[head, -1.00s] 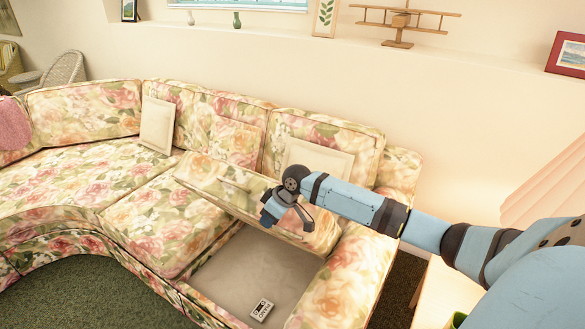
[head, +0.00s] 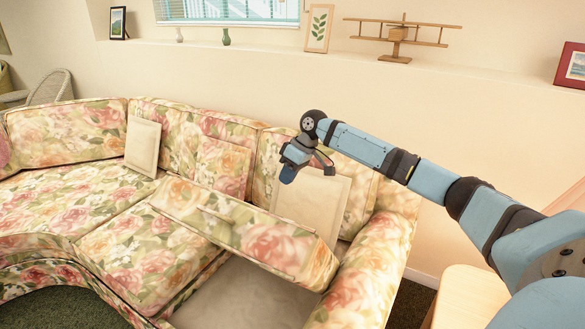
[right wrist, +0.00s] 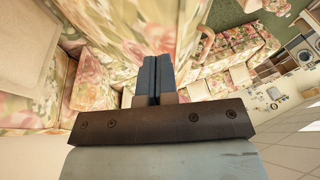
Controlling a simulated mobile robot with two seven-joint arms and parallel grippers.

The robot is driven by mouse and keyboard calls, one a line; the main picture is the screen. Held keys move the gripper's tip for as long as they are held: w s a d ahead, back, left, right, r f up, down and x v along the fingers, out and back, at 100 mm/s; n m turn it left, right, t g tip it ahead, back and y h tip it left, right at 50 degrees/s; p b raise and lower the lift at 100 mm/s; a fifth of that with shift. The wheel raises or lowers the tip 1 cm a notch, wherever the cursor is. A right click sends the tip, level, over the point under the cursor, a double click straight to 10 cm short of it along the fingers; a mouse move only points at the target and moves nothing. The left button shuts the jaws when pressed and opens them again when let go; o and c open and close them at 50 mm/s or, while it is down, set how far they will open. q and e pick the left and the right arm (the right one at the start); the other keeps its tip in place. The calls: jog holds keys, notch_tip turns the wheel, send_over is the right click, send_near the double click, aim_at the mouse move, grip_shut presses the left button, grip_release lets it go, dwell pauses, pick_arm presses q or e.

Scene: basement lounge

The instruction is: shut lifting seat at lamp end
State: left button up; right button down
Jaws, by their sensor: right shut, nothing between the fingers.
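The lifting seat (head: 240,232) is a floral seat panel at the right end of the curved sofa. It stands raised and tilted, with the pale storage space (head: 240,297) showing in front of and below it. My right gripper (head: 288,174) is shut and empty. It hangs above and behind the raised seat, in front of the cream cushion (head: 318,195), and looks apart from the seat. In the right wrist view its fingers (right wrist: 153,75) are together with nothing between them, and floral fabric shows around them. My left gripper is not in view.
The sofa's right armrest (head: 362,275) stands beside the storage space. A pale wooden table (head: 465,298) is at the lower right. A ledge behind holds a wooden model plane (head: 398,42) and a leaf picture (head: 319,25). There is free air above the seat.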

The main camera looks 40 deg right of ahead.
jog(key=x, duration=0.4)
jog(key=s+a+x, duration=0.1)
jog(key=x, duration=0.1)
jog(key=shift+r, duration=0.2)
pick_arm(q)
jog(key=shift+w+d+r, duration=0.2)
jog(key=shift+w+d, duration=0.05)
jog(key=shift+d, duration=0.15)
pick_arm(e)
jog(key=shift+s+a+f, duration=0.2)
jog(key=shift+a+f, duration=0.25)
jog(key=shift+a, duration=0.2)
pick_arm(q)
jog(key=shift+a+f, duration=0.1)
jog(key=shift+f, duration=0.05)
